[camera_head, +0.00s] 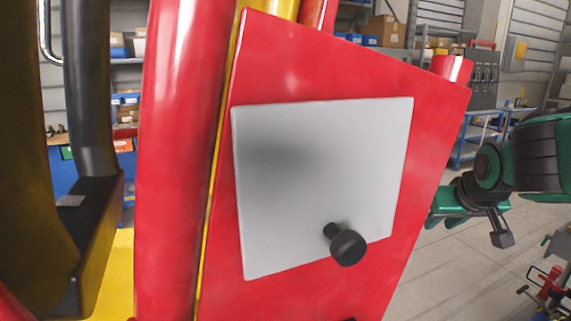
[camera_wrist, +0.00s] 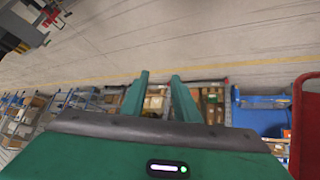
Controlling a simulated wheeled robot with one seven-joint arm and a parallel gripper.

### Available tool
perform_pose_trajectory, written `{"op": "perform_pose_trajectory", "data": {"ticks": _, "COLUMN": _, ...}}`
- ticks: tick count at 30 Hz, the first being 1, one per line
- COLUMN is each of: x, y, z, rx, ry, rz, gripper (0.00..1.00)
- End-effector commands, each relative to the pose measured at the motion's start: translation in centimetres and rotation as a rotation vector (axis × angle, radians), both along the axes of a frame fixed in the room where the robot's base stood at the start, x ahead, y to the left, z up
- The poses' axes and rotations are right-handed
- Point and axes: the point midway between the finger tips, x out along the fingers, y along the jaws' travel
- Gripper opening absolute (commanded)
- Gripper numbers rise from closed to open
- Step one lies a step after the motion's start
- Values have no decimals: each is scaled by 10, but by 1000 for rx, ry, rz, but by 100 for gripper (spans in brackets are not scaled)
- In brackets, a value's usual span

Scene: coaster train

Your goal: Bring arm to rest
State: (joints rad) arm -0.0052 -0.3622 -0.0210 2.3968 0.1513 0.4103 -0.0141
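My arm (camera_head: 535,155), green and black, reaches in from the right edge of the head view. My gripper (camera_wrist: 160,76) shows two green fingers standing apart in the wrist view, with nothing between them. In the head view its green end lies just right of the red panel (camera_head: 320,55), apart from the knob; its fingers are not clear there. The panel carries a pale grey square plate (camera_head: 310,170) with a black round knob (camera_head: 348,247) near its lower edge.
A thick red tube (camera_head: 175,160) and a black restraint bar (camera_head: 90,90) stand left of the panel. Shelves with cardboard boxes (camera_head: 385,32) and a blue trolley (camera_head: 480,140) are behind. Open grey floor (camera_head: 430,275) lies below my arm. The wrist view shows floor and distant shelving.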

Motion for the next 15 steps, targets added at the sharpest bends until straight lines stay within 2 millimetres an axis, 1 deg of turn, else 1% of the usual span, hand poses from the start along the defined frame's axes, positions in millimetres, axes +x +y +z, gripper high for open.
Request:
{"op": "perform_pose_trajectory", "data": {"ticks": 1, "x": -18, "y": 12, "z": -18, "rx": 20, "ry": 60, "rz": 26, "gripper": 28}}
{"op": "perform_pose_trajectory", "data": {"ticks": 3, "x": -41, "y": 28, "z": -40, "rx": 46, "ry": 142, "rz": 62, "gripper": 28}}
{"op": "perform_pose_trajectory", "data": {"ticks": 5, "x": -63, "y": 40, "z": -56, "rx": 67, "ry": 209, "rz": 91, "gripper": 28}}
{"op": "perform_pose_trajectory", "data": {"ticks": 6, "x": -76, "y": 48, "z": -66, "rx": 80, "ry": 252, "rz": 110, "gripper": 28}}
{"op": "perform_pose_trajectory", "data": {"ticks": 7, "x": -87, "y": 53, "z": -74, "rx": 89, "ry": 284, "rz": 123, "gripper": 28}}
{"op": "perform_pose_trajectory", "data": {"ticks": 8, "x": -97, "y": 54, "z": -79, "rx": 98, "ry": 312, "rz": 123, "gripper": 28}}
{"op": "perform_pose_trajectory", "data": {"ticks": 9, "x": -107, "y": 33, "z": -78, "rx": 107, "ry": 336, "rz": 57, "gripper": 28}}
{"op": "perform_pose_trajectory", "data": {"ticks": 10, "x": -116, "y": 21, "z": -80, "rx": 116, "ry": 358, "rz": 16, "gripper": 28}}
{"op": "perform_pose_trajectory", "data": {"ticks": 11, "x": -126, "y": 11, "z": -81, "rx": 125, "ry": 380, "rz": -21, "gripper": 28}}
{"op": "perform_pose_trajectory", "data": {"ticks": 12, "x": -141, "y": -3, "z": -83, "rx": 140, "ry": 412, "rz": -72, "gripper": 28}}
{"op": "perform_pose_trajectory", "data": {"ticks": 14, "x": -163, "y": -20, "z": -86, "rx": 165, "ry": 456, "rz": -147, "gripper": 28}}
{"op": "perform_pose_trajectory", "data": {"ticks": 15, "x": -178, "y": -30, "z": -88, "rx": 186, "ry": 487, "rz": -195, "gripper": 28}}
